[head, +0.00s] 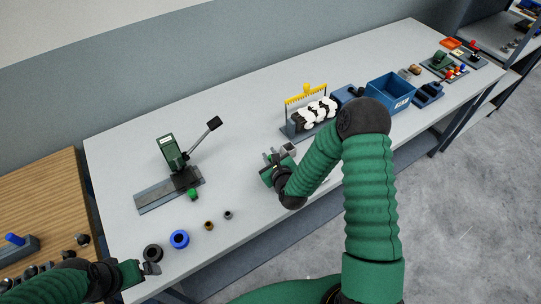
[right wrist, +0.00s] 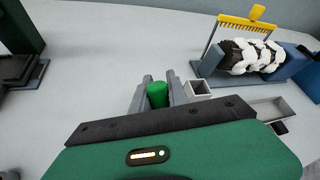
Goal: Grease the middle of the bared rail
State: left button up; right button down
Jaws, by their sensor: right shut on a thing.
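The grey rail (head: 154,197) lies on the bench at the left of the head view, its left stretch bare. A dark carriage (head: 187,179) covers its right part, beside a green housing with a lever (head: 171,154). My right gripper (head: 272,157) is right of the rail, near the bench's middle. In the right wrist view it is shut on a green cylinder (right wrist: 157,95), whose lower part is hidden.
A small square grey cup (right wrist: 200,88) stands right of the held cylinder, with a grey tray (right wrist: 278,110) beyond. A yellow comb stand (head: 306,91) with white and black wool is behind. Several rings, including a blue one (head: 180,239), lie at front left. A blue bin (head: 387,94) stands farther right.

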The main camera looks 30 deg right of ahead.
jog(key=shift+f, duration=0.1)
notch_tip(320, 180, up, 7)
jog(key=p, duration=0.5)
dwell(0.4)
dwell(0.5)
